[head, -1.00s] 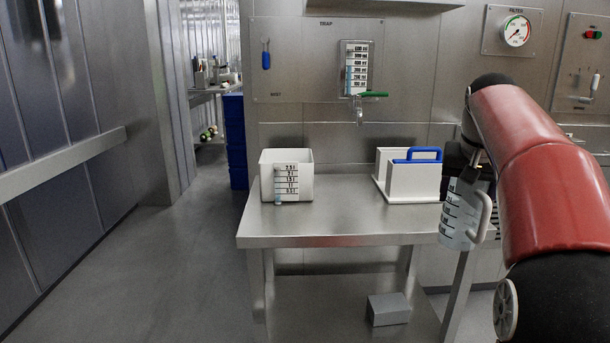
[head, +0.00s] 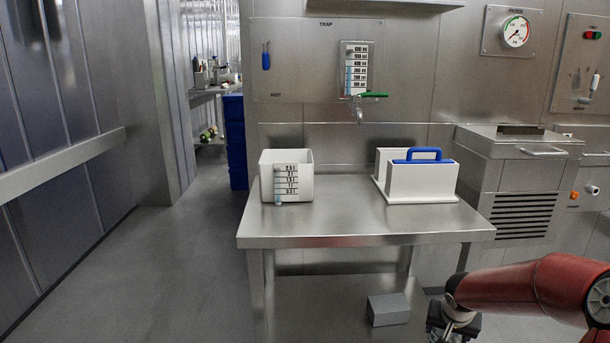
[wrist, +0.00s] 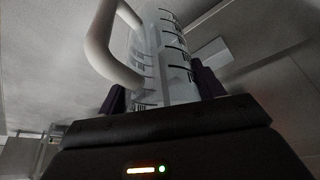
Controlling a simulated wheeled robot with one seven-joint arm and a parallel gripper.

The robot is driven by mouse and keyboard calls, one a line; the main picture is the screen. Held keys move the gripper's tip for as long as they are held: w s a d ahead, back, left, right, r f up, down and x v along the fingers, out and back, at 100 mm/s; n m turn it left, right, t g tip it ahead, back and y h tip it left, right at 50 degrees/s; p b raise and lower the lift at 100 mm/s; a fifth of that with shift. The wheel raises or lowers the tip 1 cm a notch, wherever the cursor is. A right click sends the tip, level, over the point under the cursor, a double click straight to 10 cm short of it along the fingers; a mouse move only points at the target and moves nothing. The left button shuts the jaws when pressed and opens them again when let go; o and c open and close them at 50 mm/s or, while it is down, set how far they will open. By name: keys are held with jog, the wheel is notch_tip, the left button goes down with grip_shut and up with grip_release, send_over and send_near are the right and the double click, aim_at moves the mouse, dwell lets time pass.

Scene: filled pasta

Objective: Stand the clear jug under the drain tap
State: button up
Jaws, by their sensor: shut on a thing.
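The clear jug (wrist: 172,55), with black scale marks and a pale handle (wrist: 103,45), is in my gripper (wrist: 160,90). The jaws are shut on it, one finger on each side. In the head view my arm reaches in low at the right, and the jug is not visible there. The drain tap (head: 359,112), with a green lever (head: 374,95), sticks out of the wall panel below a sight gauge (head: 356,68). It is above the back of the steel table (head: 340,222). The table top below the tap is bare.
A white graduated tub (head: 295,185) stands at the table's left. A white holder with a blue handle (head: 417,155) stands at the right. A grey block (head: 388,309) lies below the table. A louvred steel cabinet (head: 518,175) stands to the right.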

jog(key=s+a+f+n+y, duration=0.1)
jog(key=s+a+f+n, duration=0.1)
jog(key=a+f, duration=0.6)
jog(key=s+a+f+n, duration=0.1)
jog(key=s+a, duration=0.1)
jog(key=a, duration=0.3)
jog(key=s+a+f+n+y, duration=0.1)
jog(key=a+n, duration=0.1)
jog(key=a, duration=0.4)
jog(key=shift+s+a+f+t, duration=0.15)
jog(key=shift+s+f+t, duration=0.15)
jog(key=shift+s, duration=0.1)
jog(key=shift+w, duration=0.1)
